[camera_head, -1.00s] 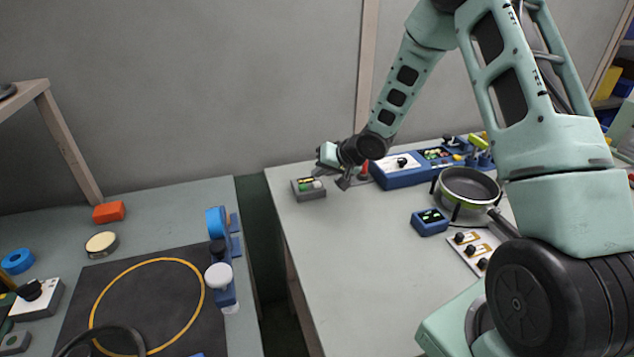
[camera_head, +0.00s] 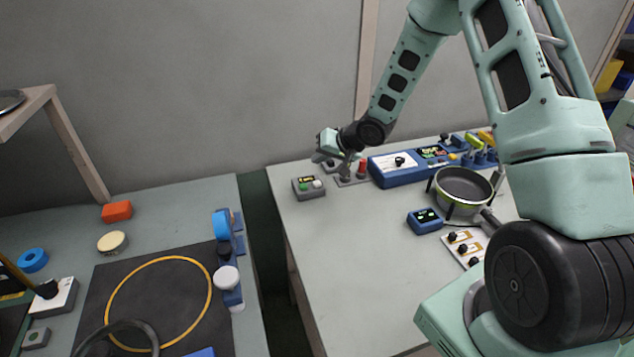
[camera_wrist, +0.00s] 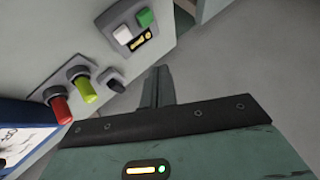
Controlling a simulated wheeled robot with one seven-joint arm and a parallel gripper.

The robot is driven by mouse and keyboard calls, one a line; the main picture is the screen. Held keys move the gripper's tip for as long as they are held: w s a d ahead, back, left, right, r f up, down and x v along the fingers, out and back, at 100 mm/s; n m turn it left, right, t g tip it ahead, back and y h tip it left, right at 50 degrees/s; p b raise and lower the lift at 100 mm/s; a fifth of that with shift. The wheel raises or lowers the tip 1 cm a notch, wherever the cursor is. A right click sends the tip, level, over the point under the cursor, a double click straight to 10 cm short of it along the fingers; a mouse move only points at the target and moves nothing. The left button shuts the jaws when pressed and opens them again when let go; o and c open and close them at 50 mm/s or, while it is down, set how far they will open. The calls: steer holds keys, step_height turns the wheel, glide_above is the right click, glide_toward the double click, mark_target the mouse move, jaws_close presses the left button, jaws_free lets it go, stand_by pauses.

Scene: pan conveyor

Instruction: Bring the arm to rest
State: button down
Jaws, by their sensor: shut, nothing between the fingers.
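My gripper (camera_head: 345,170) is at the far edge of the right table in the head view, in front of the grey wall. In the wrist view its fingers (camera_wrist: 158,88) are together with nothing between them. In the head view, a small grey box (camera_head: 309,187) with a green and a white button stands just left of it; it also shows at the top of the wrist view (camera_wrist: 133,29). A red-handled control (camera_head: 362,166) stands just right of the gripper. The wrist view shows red (camera_wrist: 62,110) and yellow-green (camera_wrist: 87,92) knobs beside a dark one.
A blue panel (camera_head: 400,180), a pan (camera_head: 462,187) on a stand, a blue display box (camera_head: 425,221) and a knob panel (camera_head: 463,246) stand on the right table (camera_head: 350,260). A gap separates it from the left table with its black mat (camera_head: 100,285).

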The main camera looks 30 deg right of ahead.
stand_by(0.3)
steer(key=s+a+r+n+g+h, duration=0.1)
steer(key=s+a+r+n+g, duration=0.15)
steer(key=s+a+r, duration=0.4)
steer(key=s+a+r+n+g+h, duration=0.1)
steer(key=s+a+r+n, duration=0.2)
steer(key=s+a, duration=0.55)
steer(key=s+a+r+n+g, duration=0.1)
steer(key=s+a+n, duration=0.1)
steer(key=s, duration=0.5)
steer(key=s+a+r+n+g, duration=0.2)
steer(key=s+a, duration=0.1)
steer(key=s, duration=0.5)
steer(key=s+a+r+n+g+h, duration=0.1)
steer(key=s+a+n+g, duration=0.1)
steer(key=s, duration=0.6)
steer(key=shift+s+a+r, duration=0.2)
steer(key=shift+a+r, duration=0.1)
steer(key=shift+r, duration=0.1)
steer(key=shift+d, duration=0.15)
